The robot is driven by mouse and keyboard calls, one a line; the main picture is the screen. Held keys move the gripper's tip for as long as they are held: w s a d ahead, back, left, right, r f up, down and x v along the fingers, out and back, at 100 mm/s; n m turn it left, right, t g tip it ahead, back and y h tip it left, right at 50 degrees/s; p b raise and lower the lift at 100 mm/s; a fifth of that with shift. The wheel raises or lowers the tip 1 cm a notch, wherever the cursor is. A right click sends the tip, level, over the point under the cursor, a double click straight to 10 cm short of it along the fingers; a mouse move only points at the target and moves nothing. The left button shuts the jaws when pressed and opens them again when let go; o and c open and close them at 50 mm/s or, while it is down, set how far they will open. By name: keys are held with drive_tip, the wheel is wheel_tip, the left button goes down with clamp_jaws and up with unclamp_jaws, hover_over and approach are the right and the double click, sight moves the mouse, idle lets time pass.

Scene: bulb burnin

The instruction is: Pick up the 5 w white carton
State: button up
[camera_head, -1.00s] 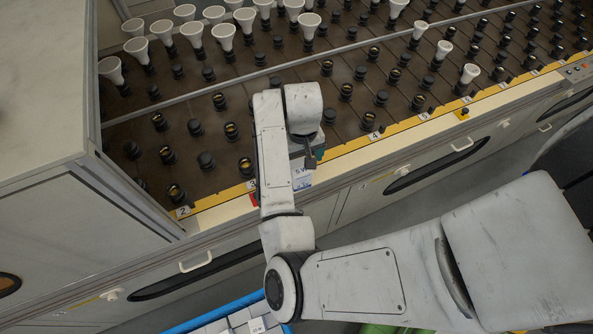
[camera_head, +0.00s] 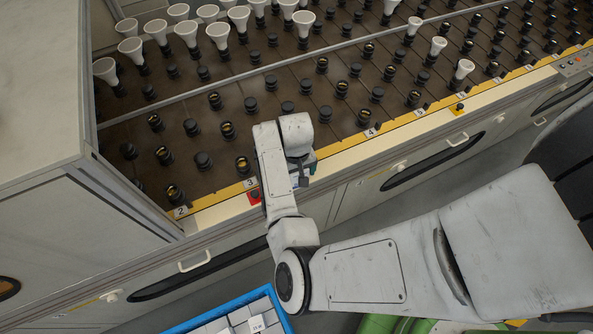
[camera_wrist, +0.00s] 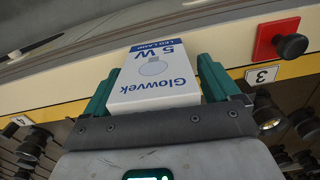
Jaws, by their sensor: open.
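In the head view my gripper (camera_head: 303,168) is over the cream front ledge of the rack, near label 3. There my wrist hides most of the carton.
The rack (camera_head: 290,130) behind holds rows of black sockets, with several white bulbs (camera_head: 218,32) at the back. A red square with a black knob (camera_wrist: 268,42) sits beside label 3. A blue crate (camera_head: 235,302) of pale cartons stands below in front.

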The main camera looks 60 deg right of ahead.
drive_tip(key=c, duration=1.1)
drive_tip(key=shift+r, duration=0.15)
